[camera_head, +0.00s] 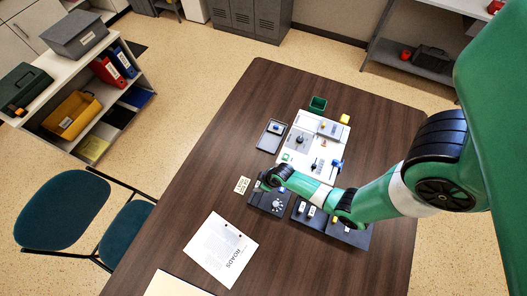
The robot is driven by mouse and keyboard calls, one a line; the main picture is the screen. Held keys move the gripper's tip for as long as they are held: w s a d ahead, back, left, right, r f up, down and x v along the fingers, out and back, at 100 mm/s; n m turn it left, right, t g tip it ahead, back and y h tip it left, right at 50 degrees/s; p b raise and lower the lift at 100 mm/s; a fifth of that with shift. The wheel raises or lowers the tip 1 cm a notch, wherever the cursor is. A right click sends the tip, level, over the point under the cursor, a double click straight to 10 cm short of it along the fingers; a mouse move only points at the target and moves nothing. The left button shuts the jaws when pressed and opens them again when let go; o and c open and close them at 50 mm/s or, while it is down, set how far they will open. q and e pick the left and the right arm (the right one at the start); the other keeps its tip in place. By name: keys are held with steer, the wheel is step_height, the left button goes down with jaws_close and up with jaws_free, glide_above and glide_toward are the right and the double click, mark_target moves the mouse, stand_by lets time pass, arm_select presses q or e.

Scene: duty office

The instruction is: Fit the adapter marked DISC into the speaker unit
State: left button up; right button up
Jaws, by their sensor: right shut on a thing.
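My right arm, green with black joints, reaches in from the right over the table. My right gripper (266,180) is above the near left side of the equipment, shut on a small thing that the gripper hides. A dark panel (268,202) with a ring of pale dots lies just below it. A dark tray (303,222) with small pale-labelled pieces is right of that, partly covered by my arm. A white board (300,158) with several small parts stands behind. Which piece is marked DISC, and which part is the speaker unit, is too small to tell. My left gripper is out of view.
The brown table (210,180) holds a small dark tray (271,135), a green cup (317,104), a yellow block (345,118), a lettered card (242,185) and a printed sheet (222,250). A chair (65,208) is at the left. The table's left and far parts are clear.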

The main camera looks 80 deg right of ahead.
step_height(320, 180, down, 7)
steer(key=b, duration=0.6)
steer(key=shift+r+b, duration=0.15)
steer(key=shift+b, duration=0.25)
steer(key=shift+s, duration=0.15)
steer(key=shift+f+b, duration=0.7)
steer(key=shift+f, duration=0.2)
stand_by(0.6)
steer(key=o, duration=1.4)
steer(key=shift+o, duration=0.7)
